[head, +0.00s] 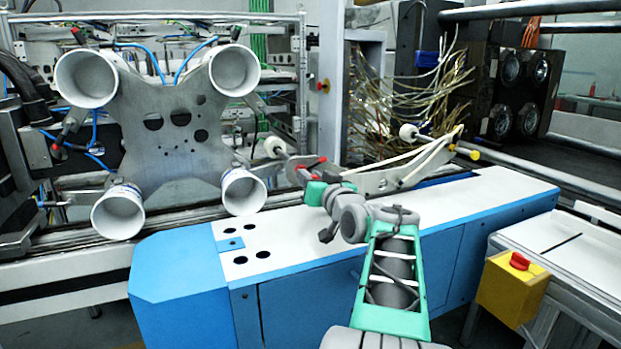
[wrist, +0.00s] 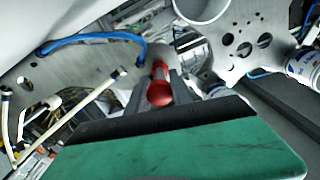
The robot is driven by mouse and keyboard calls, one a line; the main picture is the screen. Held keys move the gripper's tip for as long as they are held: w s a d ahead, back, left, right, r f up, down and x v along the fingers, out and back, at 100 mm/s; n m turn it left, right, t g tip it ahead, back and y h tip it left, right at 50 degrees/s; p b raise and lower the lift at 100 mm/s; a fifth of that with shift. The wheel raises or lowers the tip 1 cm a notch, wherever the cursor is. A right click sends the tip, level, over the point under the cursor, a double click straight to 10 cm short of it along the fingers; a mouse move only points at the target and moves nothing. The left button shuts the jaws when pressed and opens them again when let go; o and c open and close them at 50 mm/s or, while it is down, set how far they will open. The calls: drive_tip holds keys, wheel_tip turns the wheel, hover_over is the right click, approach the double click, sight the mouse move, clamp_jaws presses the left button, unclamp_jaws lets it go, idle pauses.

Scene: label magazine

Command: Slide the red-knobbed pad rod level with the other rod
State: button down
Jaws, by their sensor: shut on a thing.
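The red knob (head: 309,163) of the pad rod shows at the left end of the grey bracket plate, beside my gripper (head: 312,178). In the wrist view the red knob (wrist: 160,90) sits between the fingers of my gripper (wrist: 160,75), which is shut on it. A white round pad (head: 275,147) shows just left of the knob, on the same rod.
A plate with white suction cups (head: 239,191) stands to the left. Below is a blue and white cabinet (head: 290,235). Loose yellowish cables (head: 415,95) hang behind the bracket. A yellow box with a red button (head: 513,285) is at lower right.

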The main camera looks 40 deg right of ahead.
drive_tip(key=shift+s+a+b, duration=0.15)
drive_tip(key=shift+s+b, duration=0.3)
drive_tip(key=shift+b, duration=0.2)
drive_tip(key=c, duration=1.1)
unclamp_jaws()
drive_tip(key=v, duration=0.7)
drive_tip(key=shift+s+a+p, duration=0.15)
drive_tip(key=shift+s+p, duration=0.2)
drive_tip(key=shift+s, duration=0.05)
